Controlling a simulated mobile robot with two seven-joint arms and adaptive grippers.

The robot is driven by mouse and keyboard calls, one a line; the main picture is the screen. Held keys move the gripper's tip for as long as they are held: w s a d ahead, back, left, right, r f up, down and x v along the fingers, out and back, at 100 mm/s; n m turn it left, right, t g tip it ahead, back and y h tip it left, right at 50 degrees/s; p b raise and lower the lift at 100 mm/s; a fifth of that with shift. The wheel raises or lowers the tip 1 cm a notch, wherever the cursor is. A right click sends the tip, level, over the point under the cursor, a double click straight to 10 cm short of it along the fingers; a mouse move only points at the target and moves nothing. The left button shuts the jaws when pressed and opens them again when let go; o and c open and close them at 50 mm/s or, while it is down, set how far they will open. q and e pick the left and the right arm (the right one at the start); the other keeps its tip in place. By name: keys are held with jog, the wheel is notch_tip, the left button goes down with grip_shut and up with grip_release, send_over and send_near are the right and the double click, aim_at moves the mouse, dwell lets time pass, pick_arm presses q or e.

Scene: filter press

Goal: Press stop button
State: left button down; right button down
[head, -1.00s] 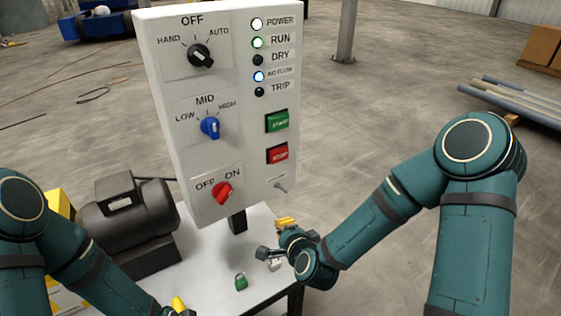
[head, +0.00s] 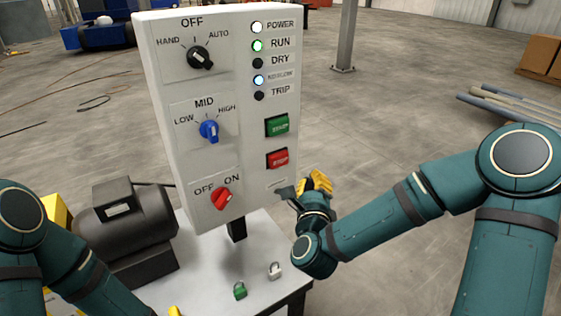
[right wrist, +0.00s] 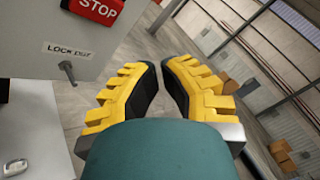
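The red STOP button (head: 278,158) sits on the right side of the white control panel (head: 215,150), under the green START button (head: 277,125). It also shows at the top left of the right wrist view (right wrist: 97,8), partly cut off. My right gripper (head: 314,183) is below and right of the STOP button, by the panel's lower right edge, apart from the button. In the right wrist view its yellow fingers (right wrist: 160,65) nearly meet at the tips and hold nothing. Only a yellow bit of my left gripper (head: 174,311) shows at the bottom edge.
A lockout lever (right wrist: 67,70) sticks out below the STOP button. A red OFF/ON knob (head: 221,199) is to the left. Green (head: 240,291) and white (head: 275,270) padlocks lie on the table, near a dark motor (head: 128,225).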

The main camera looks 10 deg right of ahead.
aim_at(279, 159)
jog(key=w+a, duration=0.2)
jog(key=w, duration=0.5)
jog(key=shift+w+a+b, duration=0.3)
jog(key=shift+a, duration=0.05)
jog(key=shift+w, duration=0.15)
dwell(1.1)
jog(key=shift+w+a+b, duration=0.15)
jog(key=shift+w+b, duration=0.1)
jog(key=shift+b, duration=0.1)
jog(key=shift+w+a+b, duration=0.2)
jog(key=shift+w+b, duration=0.1)
jog(key=shift+w, duration=0.25)
dwell(0.9)
jog(key=shift+s, duration=0.1)
jog(key=shift+s+d, duration=0.35)
jog(key=shift+s, duration=0.55)
